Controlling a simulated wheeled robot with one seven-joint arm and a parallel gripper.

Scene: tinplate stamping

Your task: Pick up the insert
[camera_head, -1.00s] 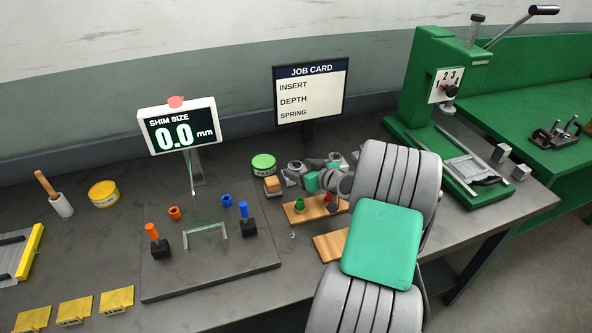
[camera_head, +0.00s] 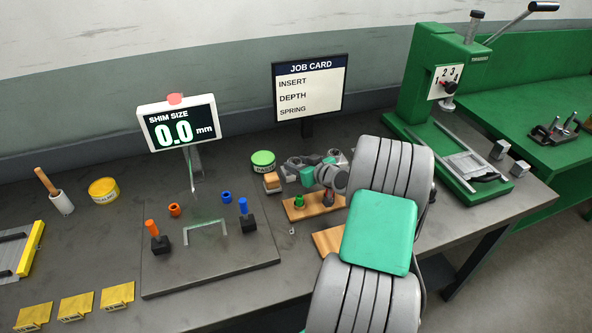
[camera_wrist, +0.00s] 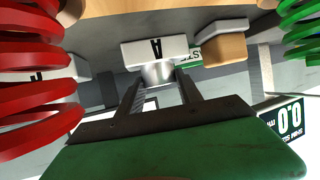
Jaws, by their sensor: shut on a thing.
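In the wrist view my gripper (camera_wrist: 160,82) is shut on the stem, one dark finger on each side. The block sits just beyond the fingertips. Whether it touches the table cannot be told. In the head view my gripper (camera_head: 318,172) is small and partly hidden by my own arm, among grey pieces behind the wooden spring stand.
A green spring (camera_head: 300,202) stands on the wooden stand (camera_head: 312,212); red and green springs flank the wrist view closely. A green tin (camera_head: 263,161) and a small tan-topped block (camera_head: 271,183) are left of my gripper. The green press (camera_head: 432,90) stands right.

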